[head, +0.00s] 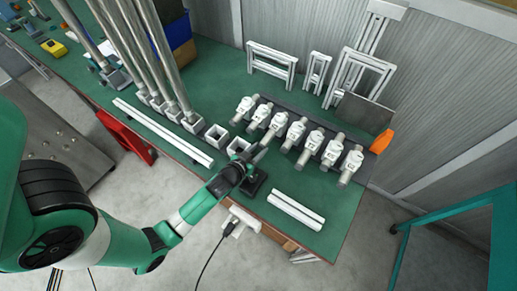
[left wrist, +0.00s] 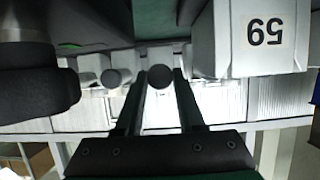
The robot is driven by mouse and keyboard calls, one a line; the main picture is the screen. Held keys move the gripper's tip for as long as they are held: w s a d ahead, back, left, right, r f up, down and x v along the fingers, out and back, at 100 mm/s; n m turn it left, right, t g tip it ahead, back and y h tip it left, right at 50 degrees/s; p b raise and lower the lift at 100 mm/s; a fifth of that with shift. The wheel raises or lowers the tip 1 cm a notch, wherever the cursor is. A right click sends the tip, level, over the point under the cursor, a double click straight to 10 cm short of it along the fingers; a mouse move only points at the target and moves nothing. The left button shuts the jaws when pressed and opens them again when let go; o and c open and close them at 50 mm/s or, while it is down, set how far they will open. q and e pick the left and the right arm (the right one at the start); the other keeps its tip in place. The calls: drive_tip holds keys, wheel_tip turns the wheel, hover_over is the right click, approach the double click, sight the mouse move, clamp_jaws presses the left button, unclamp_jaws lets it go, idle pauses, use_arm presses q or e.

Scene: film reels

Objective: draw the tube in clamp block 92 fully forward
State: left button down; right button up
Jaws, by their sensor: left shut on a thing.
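Several white clamp blocks stand in a row on a dark rail, each with a grey tube through it. Their numbers are too small to read, so I cannot tell which is 92. My left gripper (head: 254,160) is in front of the row and shut on one tube (head: 264,143), which reaches out from a clamp block (head: 278,122) further than its neighbours. In the left wrist view, the tube's dark round end (left wrist: 160,77) is between the two fingers (left wrist: 160,100). Another tube end (left wrist: 111,77) shows beside it. My right gripper is not in view.
Open white square sockets (head: 216,137) stand left of my left gripper; a white box marked upside down, seemingly 59 (left wrist: 265,32), is close beside it in the left wrist view. White rails (head: 296,211) lie at the front. An orange piece (head: 382,141) is at the row's right end.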

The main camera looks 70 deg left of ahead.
use_arm(q)
drive_tip(key=c, duration=0.5)
unclamp_jaws()
drive_tip(key=shift+s+d+r, duration=0.15)
drive_tip(key=p+v, duration=0.1)
drive_tip(key=v, duration=1)
